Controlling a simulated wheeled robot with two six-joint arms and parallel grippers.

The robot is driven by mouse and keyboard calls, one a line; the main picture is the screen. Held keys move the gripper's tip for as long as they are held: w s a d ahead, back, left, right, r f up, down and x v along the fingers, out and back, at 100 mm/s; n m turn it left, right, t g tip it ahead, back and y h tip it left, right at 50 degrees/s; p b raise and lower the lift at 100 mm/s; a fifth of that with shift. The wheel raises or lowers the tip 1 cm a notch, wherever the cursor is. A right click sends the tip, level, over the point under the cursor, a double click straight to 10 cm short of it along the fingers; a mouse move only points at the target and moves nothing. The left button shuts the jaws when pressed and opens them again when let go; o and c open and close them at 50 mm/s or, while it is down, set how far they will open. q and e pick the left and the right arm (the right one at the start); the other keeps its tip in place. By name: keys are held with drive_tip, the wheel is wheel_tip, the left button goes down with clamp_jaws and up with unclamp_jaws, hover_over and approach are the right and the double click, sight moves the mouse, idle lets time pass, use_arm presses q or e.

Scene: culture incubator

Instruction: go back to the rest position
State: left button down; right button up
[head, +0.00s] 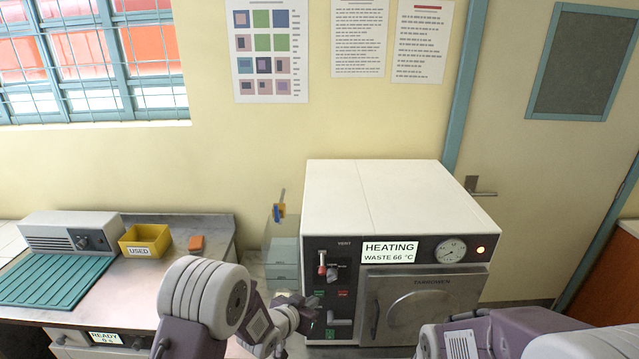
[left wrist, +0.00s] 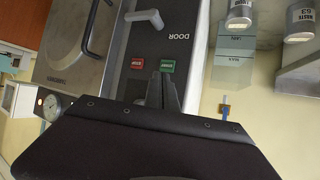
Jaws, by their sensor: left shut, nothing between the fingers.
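My left gripper (head: 306,312) is in front of the control panel of the white autoclave (head: 400,185), at its lower left. In the left wrist view the fingers (left wrist: 163,92) are shut and empty, with their tips close to the green button (left wrist: 167,66) beside the red button (left wrist: 137,63). I cannot tell whether they touch the panel. The autoclave's sign (head: 390,252) reads "HEATING, WASTE 66 °C", and its orange lamp (head: 481,250) is lit. Its door (head: 420,305) looks closed. My right arm shows at the lower right; its gripper is out of view.
Left of the autoclave, a bench holds a yellow "USED" bin (head: 146,240), an orange block (head: 196,243), a grey device (head: 70,232) and a green ribbed mat (head: 60,281). A door (head: 560,170) is at the right.

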use_arm(q)
drive_tip(key=w+a+r+t, duration=0.1)
drive_tip(key=a+r, duration=0.3)
drive_tip(key=r, duration=0.2)
drive_tip(key=s+a+r+n+g+y+b, duration=0.15)
drive_tip(key=s+a+n+y, duration=0.25)
drive_tip(key=s+a, duration=0.4)
drive_tip(key=s+a+f+n+g, duration=0.1)
drive_tip(key=s+f+g, duration=0.2)
drive_tip(key=s, duration=0.7)
drive_tip(key=s+a+f+g+y, duration=0.1)
drive_tip(key=s+f+g, duration=0.3)
drive_tip(key=s, duration=0.5)
drive_tip(key=shift+s+a+n+g, duration=0.4)
drive_tip(key=shift+a+g, duration=0.4)
drive_tip(key=shift+g, duration=0.05)
